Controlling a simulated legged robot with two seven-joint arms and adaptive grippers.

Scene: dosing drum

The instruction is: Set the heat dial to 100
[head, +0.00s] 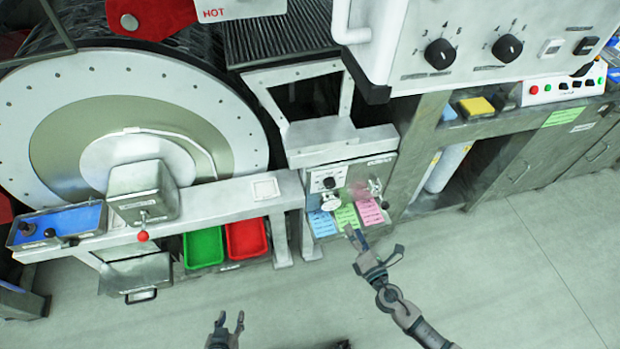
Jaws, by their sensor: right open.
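A small dial with a dark knob (328,183) sits on a white plate on the low control panel (377,164), above blue, green and pink labels. Its scale is too small to read. Two larger black dials (440,53) and (507,47) are on the white cabinet at the top. I cannot tell which dial is the heat dial. My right gripper (375,246) is open and empty, in front of and below the low panel, apart from the small dial. My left gripper (231,320) is open and empty at the bottom of the view, far from the panel.
A large round drum (65,90) stands at the left. A green bin (203,246) and a red bin (246,238) are left of the panel. A box with a red-knobbed lever (142,192) stands on the ledge. The white cabinet (377,50) overhangs above. The floor is clear.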

